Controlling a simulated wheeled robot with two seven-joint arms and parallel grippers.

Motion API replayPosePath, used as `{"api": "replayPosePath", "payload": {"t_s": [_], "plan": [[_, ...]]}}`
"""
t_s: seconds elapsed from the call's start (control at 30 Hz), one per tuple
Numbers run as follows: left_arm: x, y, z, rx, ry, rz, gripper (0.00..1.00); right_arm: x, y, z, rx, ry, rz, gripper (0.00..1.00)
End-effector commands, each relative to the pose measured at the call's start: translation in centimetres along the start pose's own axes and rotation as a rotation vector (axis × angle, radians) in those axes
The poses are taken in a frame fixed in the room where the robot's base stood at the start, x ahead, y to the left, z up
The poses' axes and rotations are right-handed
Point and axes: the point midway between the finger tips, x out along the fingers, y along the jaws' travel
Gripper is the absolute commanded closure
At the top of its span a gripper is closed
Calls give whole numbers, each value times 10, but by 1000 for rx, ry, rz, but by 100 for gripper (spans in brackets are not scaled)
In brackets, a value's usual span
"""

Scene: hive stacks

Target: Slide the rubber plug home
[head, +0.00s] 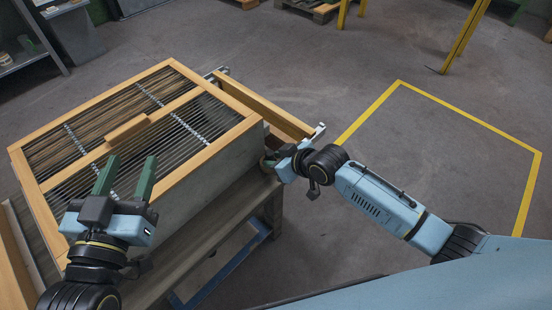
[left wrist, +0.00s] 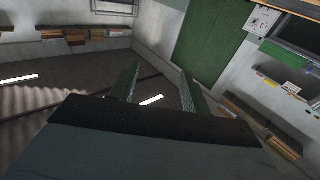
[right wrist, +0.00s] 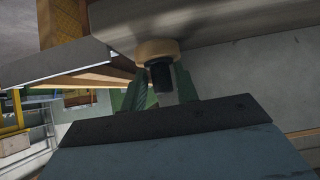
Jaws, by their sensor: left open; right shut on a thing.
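A steel box (head: 215,175) with a wood-framed lid of wire grid (head: 75,140) stands on a bench. In the right wrist view, a tan ring (right wrist: 157,48) sits against the box's wall. My right gripper (head: 272,162) is at the box's right side, shut on a black cylinder, seemingly the rubber plug (right wrist: 161,77). The plug lines up with the ring, its far end touching or entering it; I cannot tell how deep. In the head view the gripper hides the plug. My left gripper (head: 127,172) is open and empty above the lid's near part.
A wooden block (head: 127,128) lies on the lid's middle bar. A wooden rail (head: 265,105) with metal ends runs along the box's far right side. The bench (head: 225,210) has a blue frame. A yellow line (head: 470,115) marks clear floor to the right.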

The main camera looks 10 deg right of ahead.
Motion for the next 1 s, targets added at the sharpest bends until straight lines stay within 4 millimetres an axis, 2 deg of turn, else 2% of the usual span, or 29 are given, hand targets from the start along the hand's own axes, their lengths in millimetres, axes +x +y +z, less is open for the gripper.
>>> {"api": "replayPosePath", "payload": {"t_s": [1.0], "plan": [[-12,-10,47,7,-299,-25,53,-7,0,-9,0,1,0,100]]}}
